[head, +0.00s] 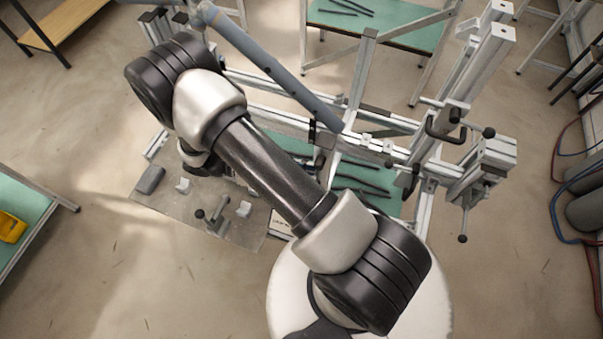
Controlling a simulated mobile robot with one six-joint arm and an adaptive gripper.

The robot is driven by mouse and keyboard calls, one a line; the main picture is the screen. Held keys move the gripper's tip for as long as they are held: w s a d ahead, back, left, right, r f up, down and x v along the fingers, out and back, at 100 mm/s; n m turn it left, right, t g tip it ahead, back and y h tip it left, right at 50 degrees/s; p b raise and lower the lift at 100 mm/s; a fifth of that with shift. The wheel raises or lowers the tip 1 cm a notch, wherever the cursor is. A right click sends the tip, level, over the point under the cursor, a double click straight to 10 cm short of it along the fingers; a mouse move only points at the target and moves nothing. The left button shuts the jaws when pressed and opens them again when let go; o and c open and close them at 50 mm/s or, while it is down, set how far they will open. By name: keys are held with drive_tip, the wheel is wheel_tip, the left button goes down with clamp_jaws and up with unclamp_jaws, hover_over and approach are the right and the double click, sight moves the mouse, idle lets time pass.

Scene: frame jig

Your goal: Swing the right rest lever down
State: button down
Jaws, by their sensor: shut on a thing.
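The aluminium frame jig (460,75) stands across the upper middle of the head view, with a blue-grey tube (270,67) slanting over it. On its right side are black handles, among them a bent black lever (445,133) and a ball-ended lever (463,222) pointing down. I cannot tell which of these, if any, is the right rest lever. A dark bracket (313,130) and small pale blocks (366,140) sit along the cross rail. My arm crosses the picture from lower right to upper left and covers part of the jig. My gripper is hidden behind it.
A grey plate (238,225) at the left bears small white blocks and a T-shaped grey piece. A green-topped bench with a yellow object (12,227) stands at far left. Hoses and dark cylinders (590,178) are at far right. The floor at lower left is clear.

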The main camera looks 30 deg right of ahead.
idle(0.4)
drive_tip(key=c, duration=1.7)
unclamp_jaws()
drive_tip(key=shift+s+d, duration=0.1)
